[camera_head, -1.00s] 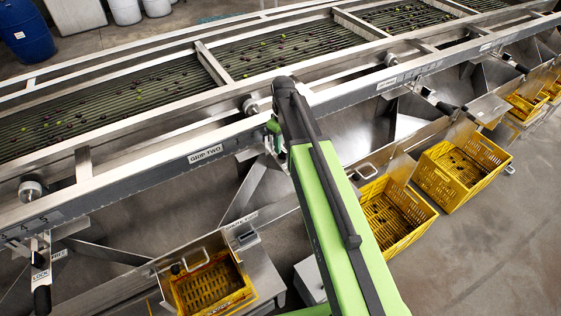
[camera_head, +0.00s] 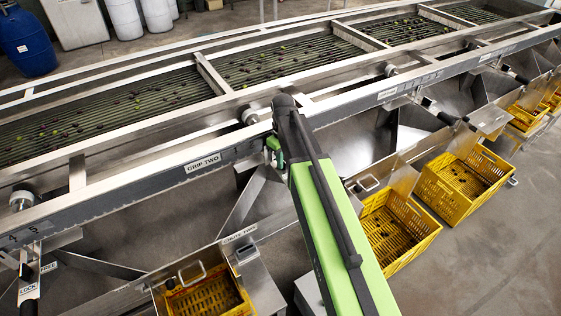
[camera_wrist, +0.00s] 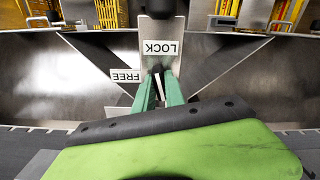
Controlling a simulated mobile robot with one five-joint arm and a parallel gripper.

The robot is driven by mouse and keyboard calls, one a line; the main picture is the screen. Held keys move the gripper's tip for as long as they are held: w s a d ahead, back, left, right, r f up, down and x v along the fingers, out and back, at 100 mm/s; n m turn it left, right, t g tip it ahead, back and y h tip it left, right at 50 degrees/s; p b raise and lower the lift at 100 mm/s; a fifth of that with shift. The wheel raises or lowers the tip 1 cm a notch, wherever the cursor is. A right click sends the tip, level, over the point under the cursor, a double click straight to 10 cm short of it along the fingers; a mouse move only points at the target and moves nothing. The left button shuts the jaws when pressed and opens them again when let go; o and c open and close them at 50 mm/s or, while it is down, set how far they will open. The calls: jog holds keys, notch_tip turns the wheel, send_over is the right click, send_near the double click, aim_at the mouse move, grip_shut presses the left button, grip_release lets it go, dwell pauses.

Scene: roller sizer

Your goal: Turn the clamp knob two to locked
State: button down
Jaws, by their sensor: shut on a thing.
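My gripper (camera_wrist: 157,84) has its two green fingers close together around a small dark knob (camera_wrist: 157,70), which I take to be clamp knob two. The knob is just below the upside-down LOCK label (camera_wrist: 160,48). The FREE label (camera_wrist: 126,76) is to its left. The fingers cover part of the knob, so its exact angle is hard to tell. In the head view the green gripper (camera_head: 274,148) is at the rail, right of the GRIP TWO label (camera_head: 203,162); my arm hides the knob there.
A similar clamp with a LOCK label (camera_head: 29,289) is at the lower left. Yellow crates (camera_head: 464,186) stand along the machine's front under sloped metal chutes. The long steel rail (camera_head: 130,195) runs across the view. Open floor (camera_head: 490,265) lies at the lower right.

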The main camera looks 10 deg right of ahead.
jog(key=shift+a, duration=0.1)
jog(key=shift+s+m, duration=0.1)
jog(key=shift+m, duration=1.4)
jog(key=c, duration=1.4)
grip_release()
jog(key=shift+r+p, duration=0.5)
notch_tip(320, 180, up, 16)
jog(key=p, duration=1.6)
jog(key=shift+r, duration=0.15)
